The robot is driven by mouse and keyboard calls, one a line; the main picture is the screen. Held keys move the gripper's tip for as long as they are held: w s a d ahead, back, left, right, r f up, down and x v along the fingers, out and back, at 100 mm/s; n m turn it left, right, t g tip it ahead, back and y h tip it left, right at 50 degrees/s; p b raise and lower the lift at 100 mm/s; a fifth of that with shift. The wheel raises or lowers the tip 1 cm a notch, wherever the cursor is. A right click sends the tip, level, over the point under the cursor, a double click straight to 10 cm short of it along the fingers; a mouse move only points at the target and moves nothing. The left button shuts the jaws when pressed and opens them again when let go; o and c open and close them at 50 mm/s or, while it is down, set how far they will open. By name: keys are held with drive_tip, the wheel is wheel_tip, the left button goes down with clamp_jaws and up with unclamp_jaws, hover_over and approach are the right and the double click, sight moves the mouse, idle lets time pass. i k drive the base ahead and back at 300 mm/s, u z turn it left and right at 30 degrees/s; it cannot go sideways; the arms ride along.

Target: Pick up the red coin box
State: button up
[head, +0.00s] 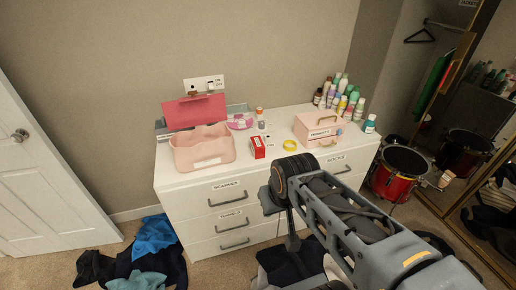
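A small red box (258,147) with a white side stands on top of the white dresser (185,188), near the middle and close to the front edge. It looks like the coin box, but its label is too small to read. My arm reaches in from the lower right, in front of the dresser. The end of my arm, with my gripper (271,201), is in front of the drawers, below and right of the red box and apart from it. The fingers are dark and partly hidden by the arm, so their opening is not clear.
An open pink bin (203,150) stands left of the red box. A yellow ring (290,145) and a pink case (320,128) are to its right. Several bottles (340,92) stand behind. Clothes (150,240) lie on the floor; a red drum (393,180) stands right.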

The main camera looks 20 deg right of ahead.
sight(257, 147)
drive_tip(key=u, duration=1.5)
drive_tip(key=i, duration=1.2)
drive_tip(key=z, duration=2.3)
